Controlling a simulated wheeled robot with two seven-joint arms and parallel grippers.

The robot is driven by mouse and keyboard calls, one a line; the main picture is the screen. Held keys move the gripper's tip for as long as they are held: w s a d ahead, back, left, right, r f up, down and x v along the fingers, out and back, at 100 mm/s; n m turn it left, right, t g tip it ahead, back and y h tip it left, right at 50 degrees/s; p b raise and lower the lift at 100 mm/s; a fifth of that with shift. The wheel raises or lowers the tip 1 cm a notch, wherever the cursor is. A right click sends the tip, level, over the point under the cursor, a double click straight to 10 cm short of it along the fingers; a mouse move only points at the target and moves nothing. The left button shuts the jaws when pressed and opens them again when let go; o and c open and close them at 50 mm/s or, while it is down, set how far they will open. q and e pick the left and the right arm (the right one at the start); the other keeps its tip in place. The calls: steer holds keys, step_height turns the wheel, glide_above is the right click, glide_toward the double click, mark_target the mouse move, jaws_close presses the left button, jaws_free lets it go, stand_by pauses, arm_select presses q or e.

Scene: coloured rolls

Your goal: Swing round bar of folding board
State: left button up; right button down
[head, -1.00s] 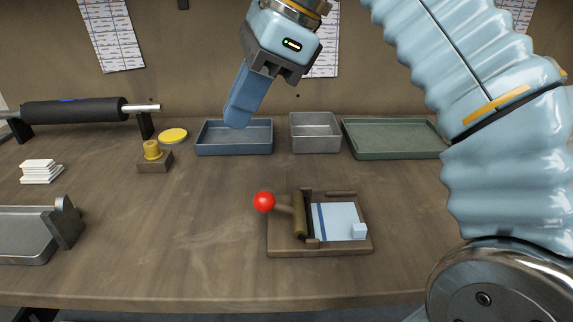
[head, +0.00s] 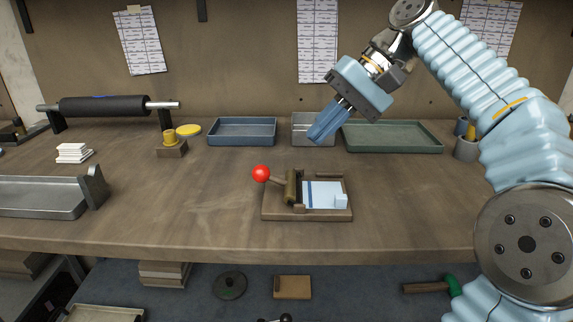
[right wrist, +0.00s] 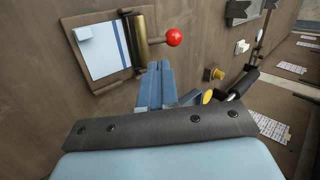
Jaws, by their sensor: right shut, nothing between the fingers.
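The folding board (head: 290,214) lies flat on the table, a wooden base with a brown hinged bar (head: 291,187) across it. A short arm with a red ball knob (head: 261,173) sticks out to the bar's left. To the bar's right lies a pale sheet with a blue stripe (head: 320,190), a small pale block (head: 341,201) at its corner. My right gripper (head: 318,135) is shut and empty, raised behind and above the board, touching nothing. The right wrist view shows its fingers (right wrist: 159,70) together, with the bar (right wrist: 141,42) and knob (right wrist: 174,37) beyond them. My left gripper is out of view.
A blue tray (head: 242,143), a grey bin (head: 300,142) and a green tray (head: 392,151) stand along the back. A black roller on a stand (head: 103,106), white blocks (head: 72,150) and a metal tray (head: 40,212) are at left. The table around the board is clear.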

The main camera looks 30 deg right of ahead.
mark_target(266, 169)
steer(key=x, duration=0.5)
steer(key=b+x, duration=0.1)
steer(key=x, duration=0.1)
steer(key=shift+w+a+r, duration=0.2)
steer(key=shift+w+a, duration=0.05)
steer(key=shift+a, duration=0.25)
steer(key=shift+w+a+f, duration=0.2)
steer(key=shift+a, duration=0.2)
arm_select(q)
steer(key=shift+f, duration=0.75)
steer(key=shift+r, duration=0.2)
arm_select(e)
steer(key=shift+w+a+f, duration=0.15)
steer(key=shift+w+a, duration=0.05)
steer(key=shift+a, duration=0.15)
steer(key=shift+w+a+f+p, duration=0.2)
steer(key=shift+a+f+p, duration=0.1)
steer(key=shift+a+p, duration=0.1)
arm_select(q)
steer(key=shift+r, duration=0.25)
arm_select(e)
steer(key=shift+x, duration=0.85)
steer(key=shift+w+d, duration=0.1)
